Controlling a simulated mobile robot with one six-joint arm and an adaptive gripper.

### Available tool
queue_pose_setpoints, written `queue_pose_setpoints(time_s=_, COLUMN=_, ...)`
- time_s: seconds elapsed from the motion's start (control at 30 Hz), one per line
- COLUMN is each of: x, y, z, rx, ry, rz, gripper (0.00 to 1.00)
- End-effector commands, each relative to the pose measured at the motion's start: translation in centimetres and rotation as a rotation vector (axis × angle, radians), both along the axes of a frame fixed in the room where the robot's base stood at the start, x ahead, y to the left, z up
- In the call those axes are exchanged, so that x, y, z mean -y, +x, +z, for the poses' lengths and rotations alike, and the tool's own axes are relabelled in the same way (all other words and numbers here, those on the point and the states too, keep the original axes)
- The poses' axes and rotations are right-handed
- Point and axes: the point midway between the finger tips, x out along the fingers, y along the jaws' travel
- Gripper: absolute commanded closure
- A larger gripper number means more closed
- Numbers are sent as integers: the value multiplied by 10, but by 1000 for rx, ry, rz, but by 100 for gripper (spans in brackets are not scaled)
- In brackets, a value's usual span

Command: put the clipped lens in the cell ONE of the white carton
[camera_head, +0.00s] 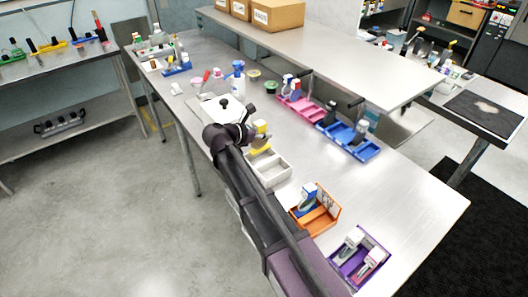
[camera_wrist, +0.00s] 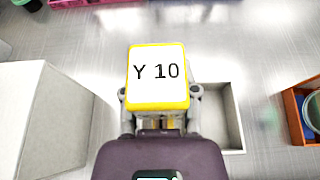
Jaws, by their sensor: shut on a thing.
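My gripper (camera_wrist: 160,122) is shut on a yellow piece with a white face marked "Y 10" (camera_wrist: 157,77), which seems to be the clipped lens. Its lens part is hidden. In the head view the yellow piece (camera_head: 261,127) shows at the end of my arm. The pale open carton (camera_head: 271,168) stands on the table just beside and below my gripper. In the wrist view the carton (camera_wrist: 235,120) lies behind and right of my gripper, which hides its left part. Its visible right cell is empty. I cannot read any cell mark.
A white box (camera_wrist: 38,115) stands close at left in the wrist view. An orange tray (camera_head: 318,219) and a purple tray (camera_head: 361,262) with items stand nearer. Pink (camera_head: 298,110) and blue (camera_head: 360,148) trays line the back under a raised shelf (camera_head: 330,55). The right table area is clear.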

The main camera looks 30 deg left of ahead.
Motion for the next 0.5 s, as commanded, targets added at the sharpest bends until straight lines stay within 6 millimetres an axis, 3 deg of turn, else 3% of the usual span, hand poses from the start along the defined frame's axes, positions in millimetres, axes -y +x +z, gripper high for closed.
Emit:
queue_pose_setpoints(time_s=0.03, x=0, y=0, z=-10, rx=0, ry=0, rz=0, gripper=100)
queue_pose_setpoints(time_s=0.2, x=0, y=0, z=-23, rx=0, ry=0, rz=-1, gripper=100)
queue_pose_setpoints(time_s=0.5, x=1, y=0, z=-26, rx=0, ry=0, rz=-1, gripper=100)
